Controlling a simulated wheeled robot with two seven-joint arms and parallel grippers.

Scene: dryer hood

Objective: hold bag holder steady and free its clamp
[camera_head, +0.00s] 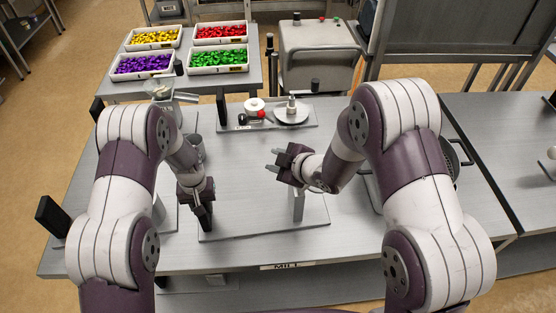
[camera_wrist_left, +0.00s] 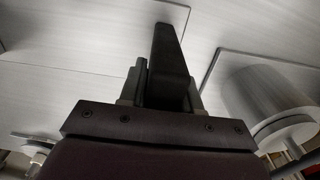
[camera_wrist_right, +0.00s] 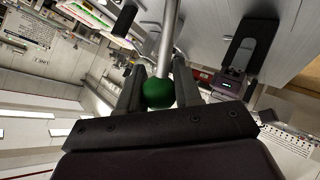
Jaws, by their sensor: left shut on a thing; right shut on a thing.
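The bag holder is probably the flat grey plate (camera_head: 255,225) on the table, with a short grey upright (camera_head: 297,205) at its right. My left gripper (camera_head: 204,212) is at the plate's left end, shut on a black upright handle (camera_wrist_left: 170,65), which the left wrist view shows between the fingers. My right gripper (camera_head: 280,164) is above the plate, fingers pointing left. The right wrist view shows it shut on a green ball knob (camera_wrist_right: 159,93) at the end of a metal rod (camera_wrist_right: 168,40), likely the clamp lever. The head view hides the knob, and the clamp's jaws cannot be made out.
Trays of yellow, red (camera_head: 221,33), purple and green (camera_head: 219,61) pieces stand on a back-left table. A small plate with a round dish (camera_head: 292,113) lies behind my right gripper. A perforated metal pot (camera_head: 449,152) is partly hidden by my right arm.

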